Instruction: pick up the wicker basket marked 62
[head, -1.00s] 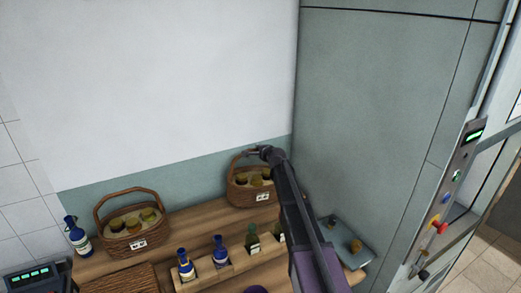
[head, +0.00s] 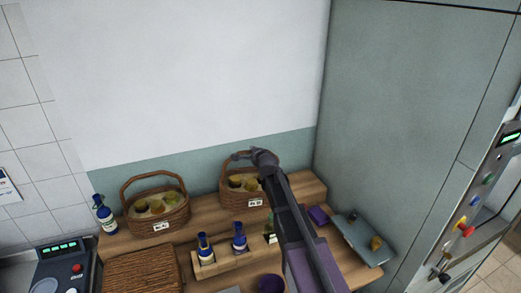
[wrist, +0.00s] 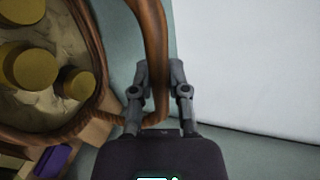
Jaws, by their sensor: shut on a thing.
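A brown wicker basket (head: 238,198) holding jars with yellow-brown lids stands on the wooden counter against the wall. Its small white tag is too small for me to read surely. My gripper (head: 262,158) is at the top of its arched handle. In the wrist view my gripper (wrist: 158,78) is shut on the handle (wrist: 152,25), one finger on each side. The basket's rim (wrist: 98,60) and lidded jars lie to the left there. My arm hides part of the basket's right side. I see no clear gap under the basket.
A similar tagged basket (head: 172,219) stands to the left, with a blue bottle (head: 104,214) beside it. A wooden rack (head: 222,264) of bottles stands in front. A grey-blue tray (head: 368,246) lies at right, near the tall grey-green panel (head: 400,110).

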